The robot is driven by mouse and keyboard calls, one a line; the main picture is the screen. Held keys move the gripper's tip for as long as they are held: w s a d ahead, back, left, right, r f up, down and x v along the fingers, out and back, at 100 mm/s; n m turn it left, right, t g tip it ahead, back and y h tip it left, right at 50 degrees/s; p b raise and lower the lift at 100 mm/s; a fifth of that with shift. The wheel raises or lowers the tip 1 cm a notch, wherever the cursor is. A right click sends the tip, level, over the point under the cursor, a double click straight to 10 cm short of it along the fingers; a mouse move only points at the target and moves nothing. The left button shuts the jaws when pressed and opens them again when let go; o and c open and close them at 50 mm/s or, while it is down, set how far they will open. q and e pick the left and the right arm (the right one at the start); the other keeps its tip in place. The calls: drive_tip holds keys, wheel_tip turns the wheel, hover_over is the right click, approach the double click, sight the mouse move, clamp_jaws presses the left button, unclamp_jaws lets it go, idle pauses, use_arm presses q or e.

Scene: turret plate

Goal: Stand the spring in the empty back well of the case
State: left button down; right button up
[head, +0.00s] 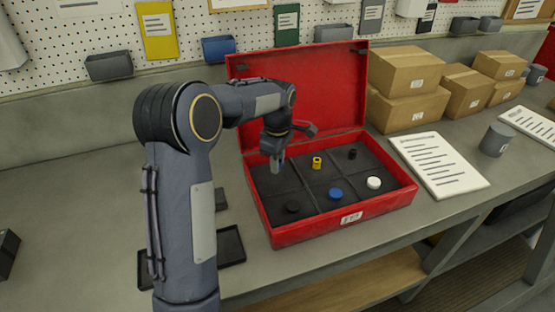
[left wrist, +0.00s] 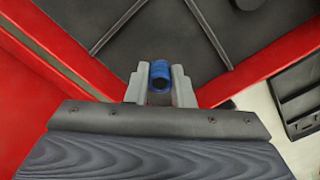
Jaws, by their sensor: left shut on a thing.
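The red case (head: 385,212) stands open on the bench, its lid raised at the back. Its dark inside is split into several wells. The back-left well (head: 271,184) looks empty; the other back wells hold a yellow piece (head: 317,162) and a small black piece (head: 352,153). My left gripper (head: 277,162) is over the back-left well, pointing down. In the left wrist view its fingers are shut on a blue, hollow, ribbed spring (left wrist: 160,70). The arm hides the spring in the head view. My right gripper is not in view.
The front wells hold a black piece (head: 292,207), a blue piece (head: 335,194) and a white piece (head: 374,183). Cardboard boxes (head: 408,98), a paper sheet (head: 440,165) and a grey cup (head: 496,139) stand right of the case. A black tray (head: 232,243) lies left of it.

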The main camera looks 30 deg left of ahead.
use_arm(q)
drive_tip(key=shift+f, duration=0.25)
drive_tip(key=shift+d+f+b, duration=0.1)
drive_tip(key=shift+f+b, duration=0.4)
drive_tip(key=shift+f, duration=0.1)
drive_tip(key=shift+f, duration=0.2)
idle(0.6)
drive_tip(key=shift+f, duration=0.2)
drive_tip(key=shift+f+b, duration=0.3)
drive_tip(key=shift+f, duration=0.05)
idle(0.9)
drive_tip(key=c, duration=1.2)
unclamp_jaws()
drive_tip(key=shift+o, duration=0.2)
